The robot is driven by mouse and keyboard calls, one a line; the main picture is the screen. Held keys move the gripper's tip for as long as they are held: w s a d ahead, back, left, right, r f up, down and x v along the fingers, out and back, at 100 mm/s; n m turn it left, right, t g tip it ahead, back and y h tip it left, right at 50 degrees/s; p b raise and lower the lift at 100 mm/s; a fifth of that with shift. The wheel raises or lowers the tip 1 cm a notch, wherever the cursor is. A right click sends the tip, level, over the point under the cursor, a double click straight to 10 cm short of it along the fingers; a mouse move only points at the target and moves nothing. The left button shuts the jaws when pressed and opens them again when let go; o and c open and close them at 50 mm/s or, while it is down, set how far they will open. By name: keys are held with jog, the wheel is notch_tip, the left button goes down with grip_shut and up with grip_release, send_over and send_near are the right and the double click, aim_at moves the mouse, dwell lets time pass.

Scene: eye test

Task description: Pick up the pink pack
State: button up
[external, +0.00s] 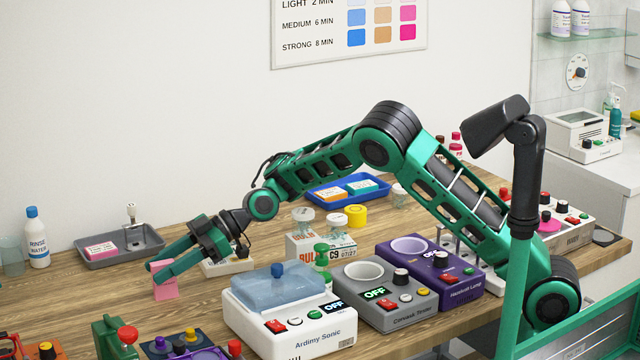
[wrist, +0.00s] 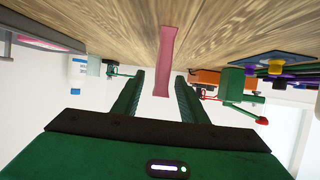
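A small pink pack (external: 166,289) stands upright on the wooden table at the left. In the wrist view the pink pack (wrist: 166,58) shows edge-on as a narrow strip. My gripper (external: 165,269) is open, its fingers pointing down and left at the pack. In the wrist view the fingers of my gripper (wrist: 159,75) lie on either side of the pack's near end, with a visible gap on both sides. The external view does not show how far the pack reaches between the fingers. Another pink-topped item (external: 102,250) lies in a grey tray (external: 142,256).
A rinse water bottle (external: 37,240) stands left of the tray. A white sonic cleaner (external: 285,315) stands to the right. Knobbed devices, a green one (external: 112,335) among them, sit at the front. A light box (external: 228,264) is behind my gripper. Table around the pack is clear.

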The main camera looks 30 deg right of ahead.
grip_shut()
jog(key=shift+r, duration=0.1)
